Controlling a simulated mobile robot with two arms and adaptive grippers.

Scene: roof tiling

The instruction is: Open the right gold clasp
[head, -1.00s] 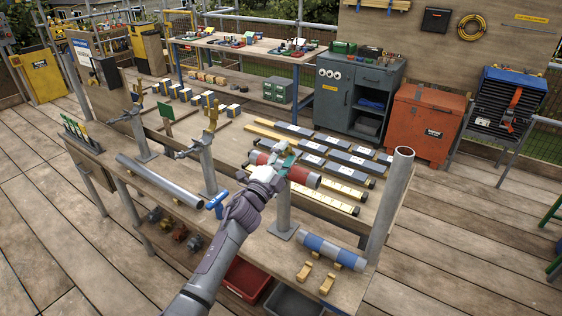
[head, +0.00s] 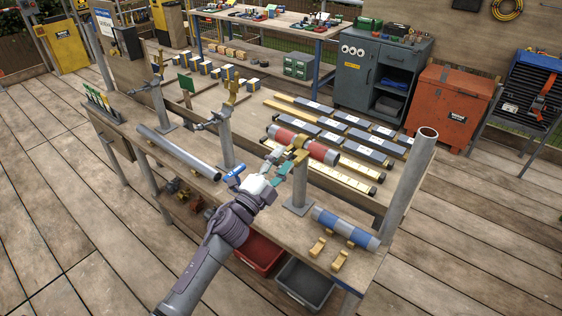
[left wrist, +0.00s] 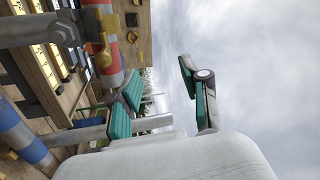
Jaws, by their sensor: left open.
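The right gold clasp (head: 299,146) sits on top of the right grey post (head: 299,188) in the head view. It looks low and bent over, but I cannot tell whether it is open. In the left wrist view the clasp (left wrist: 104,58) shows at the upper left, beside a red pipe. My left gripper (head: 282,168), with teal finger pads, is just below and left of the clasp, apart from it. In the left wrist view my left gripper (left wrist: 160,96) is open, with nothing between its fingers. My right gripper is not in view.
A red and grey pipe (head: 305,144) lies behind the clasp. A middle gold clasp (head: 231,86) and a left one (head: 157,60) stand up on other posts. A blue-banded pipe (head: 345,228) lies to the right.

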